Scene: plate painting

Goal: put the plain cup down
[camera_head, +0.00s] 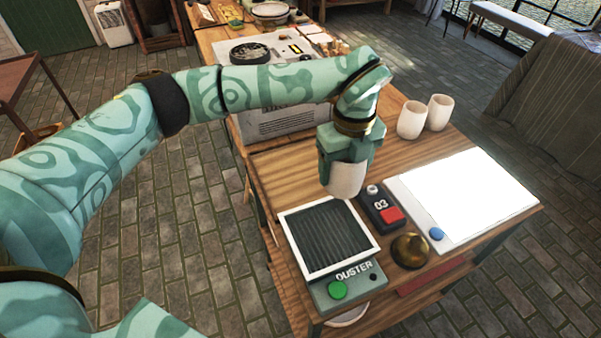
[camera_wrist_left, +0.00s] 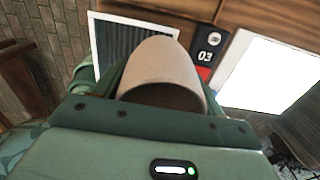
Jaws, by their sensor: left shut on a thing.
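The plain cup (camera_head: 345,178) is off-white and is held in my left gripper (camera_head: 347,165), which is shut on it. In the head view the cup hangs below the gripper, just behind the dark ribbed panel of the duster (camera_head: 328,238); whether it touches anything beneath cannot be told. In the left wrist view the cup (camera_wrist_left: 165,72) sits between the fingers, with the duster's panel (camera_wrist_left: 118,42) behind it. My right gripper is not in view.
Two pale cups (camera_head: 411,120) stand at the back right of the table. A black box marked 03 (camera_head: 380,206), a brass dome (camera_head: 409,250) and a bright white panel (camera_head: 470,196) lie right of the duster. Bare wood (camera_head: 285,175) shows left of the gripper.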

